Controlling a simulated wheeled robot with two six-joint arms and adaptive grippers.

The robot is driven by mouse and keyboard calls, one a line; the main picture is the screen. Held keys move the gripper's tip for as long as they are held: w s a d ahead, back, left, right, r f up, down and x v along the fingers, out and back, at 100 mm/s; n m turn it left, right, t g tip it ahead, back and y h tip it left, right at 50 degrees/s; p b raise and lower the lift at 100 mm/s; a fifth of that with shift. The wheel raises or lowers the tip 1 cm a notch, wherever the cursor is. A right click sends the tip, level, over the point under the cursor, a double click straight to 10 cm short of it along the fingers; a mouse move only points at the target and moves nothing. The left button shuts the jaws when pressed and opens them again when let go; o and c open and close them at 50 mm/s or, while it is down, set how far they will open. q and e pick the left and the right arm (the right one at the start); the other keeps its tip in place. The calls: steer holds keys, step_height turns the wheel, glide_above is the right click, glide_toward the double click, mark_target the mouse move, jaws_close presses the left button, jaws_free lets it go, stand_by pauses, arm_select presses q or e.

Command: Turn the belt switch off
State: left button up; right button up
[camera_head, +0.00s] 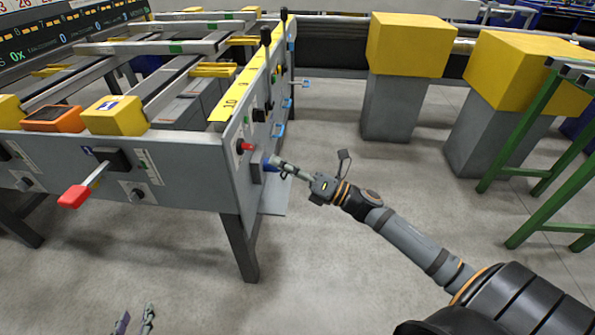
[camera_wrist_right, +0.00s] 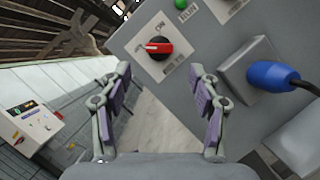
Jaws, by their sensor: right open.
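The belt switch is a red rotary knob (camera_wrist_right: 158,47) on a white labelled plate (camera_wrist_right: 179,35) on the grey panel, near the top middle of the right wrist view. Its handle lies roughly level in that view; the small lettering is hard to read. In the head view the red knob (camera_head: 246,147) sits on the table's end panel. My right gripper (camera_wrist_right: 160,72) is open and empty, with the knob ahead of and between its fingertips, apart from them. In the head view my right gripper (camera_head: 275,163) is beside that panel. My left gripper (camera_head: 136,317) shows at the bottom edge, fingers apart and empty.
A blue plug (camera_wrist_right: 272,76) with a black cable sits right of the knob. A green button (camera_wrist_right: 181,4) is above. A red-handled lever (camera_head: 75,196) juts from the front panel. Yellow-topped blocks (camera_head: 410,45) and a green stand (camera_head: 540,150) are at the right; the floor between is clear.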

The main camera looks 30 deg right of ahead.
steer(key=shift+v, duration=2.25)
